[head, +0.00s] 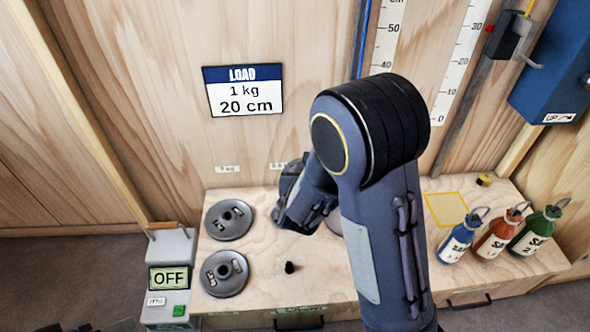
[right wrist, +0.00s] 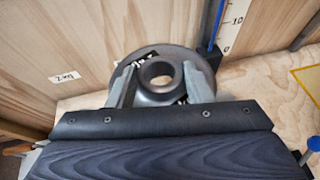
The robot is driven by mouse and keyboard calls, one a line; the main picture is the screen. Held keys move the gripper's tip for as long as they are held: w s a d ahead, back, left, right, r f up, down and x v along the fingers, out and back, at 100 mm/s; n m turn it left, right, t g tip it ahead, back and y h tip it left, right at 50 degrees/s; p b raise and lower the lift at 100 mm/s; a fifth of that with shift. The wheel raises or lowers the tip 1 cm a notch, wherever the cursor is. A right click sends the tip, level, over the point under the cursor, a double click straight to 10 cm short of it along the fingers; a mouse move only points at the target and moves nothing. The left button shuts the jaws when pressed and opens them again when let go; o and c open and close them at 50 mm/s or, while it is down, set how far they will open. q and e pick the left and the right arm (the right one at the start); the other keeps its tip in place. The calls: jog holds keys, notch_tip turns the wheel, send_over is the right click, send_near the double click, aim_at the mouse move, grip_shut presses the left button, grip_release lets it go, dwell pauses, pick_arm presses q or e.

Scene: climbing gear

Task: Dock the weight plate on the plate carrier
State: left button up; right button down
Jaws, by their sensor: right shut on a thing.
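My right gripper (right wrist: 161,78) is shut on a dark grey weight plate (right wrist: 158,55), with one finger on each side of the raised hub around its centre hole. In the head view my right gripper (head: 303,205) is mostly hidden by its own arm, and only a grey edge of a disc shows beside it. Two more weight plates, a rear one (head: 229,220) and a front one (head: 224,274), lie flat at the left of the bench. I cannot make out the plate carrier; my arm covers the area below the blue upright line. My left gripper is not in view.
A small black peg (head: 289,267) stands on the wooden bench (head: 265,300). A scale unit reading OFF (head: 171,278) is at the left. Blue, orange and green bottles (head: 492,236) stand at the right by a yellow square outline (head: 446,210). A LOAD sign (head: 243,91) reads 1 kg, 20 cm.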

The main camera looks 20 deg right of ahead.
jog(key=d+f+m+g+h+b, duration=0.2)
jog(key=d+f, duration=0.3)
jog(key=f, duration=0.1)
jog(key=m+g+h+b, duration=0.3)
jog(key=m, duration=0.1)
send_over(337, 232)
jog(key=w+d, duration=0.3)
jog(key=d, duration=0.1)
notch_tip(337, 232, down, 10)
jog(key=shift+s+d+f+b, duration=0.1)
jog(key=shift+f+b, duration=1)
jog(key=shift+f, duration=0.25)
jog(key=shift+d+f+b, duration=0.1)
jog(key=shift+f+b, duration=0.95)
jog(key=shift+f, duration=0.25)
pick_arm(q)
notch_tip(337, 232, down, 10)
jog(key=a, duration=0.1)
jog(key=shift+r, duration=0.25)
pick_arm(e)
jog(key=shift+f, duration=0.6)
